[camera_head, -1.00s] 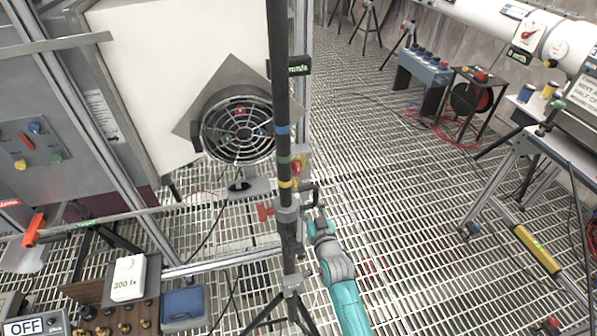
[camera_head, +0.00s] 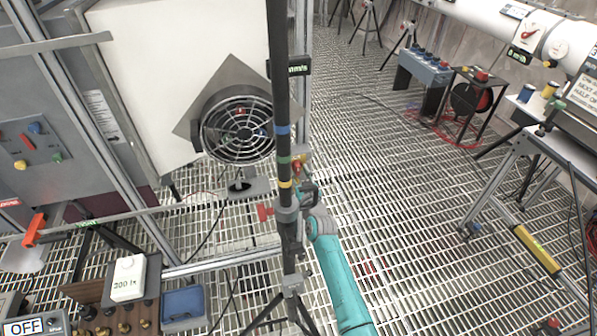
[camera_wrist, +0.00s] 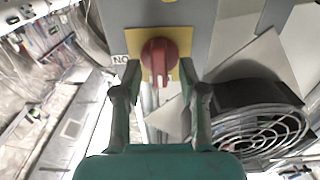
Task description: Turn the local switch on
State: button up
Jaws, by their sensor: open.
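The local switch (camera_wrist: 158,58) is a red rotary knob on a yellow plate, set on a grey box, at the top middle of the wrist view. Its grip looks roughly upright. In the head view the red and yellow switch (camera_head: 299,167) shows small, just right of the dark pole and partly covered by my arm's end. My gripper (camera_wrist: 160,78) is open and empty. Its two fingers stand left and right of the knob, with a gap on each side. I cannot tell how deep the knob sits between them. In the head view the gripper's fingertips are hard to make out.
A caged fan (camera_head: 238,131) stands left of the switch; it also shows at the right of the wrist view (camera_wrist: 262,130). A dark pole (camera_head: 282,95) on a tripod stands close beside my arm.

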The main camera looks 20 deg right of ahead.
jog(key=shift+w, duration=0.5)
grip_shut()
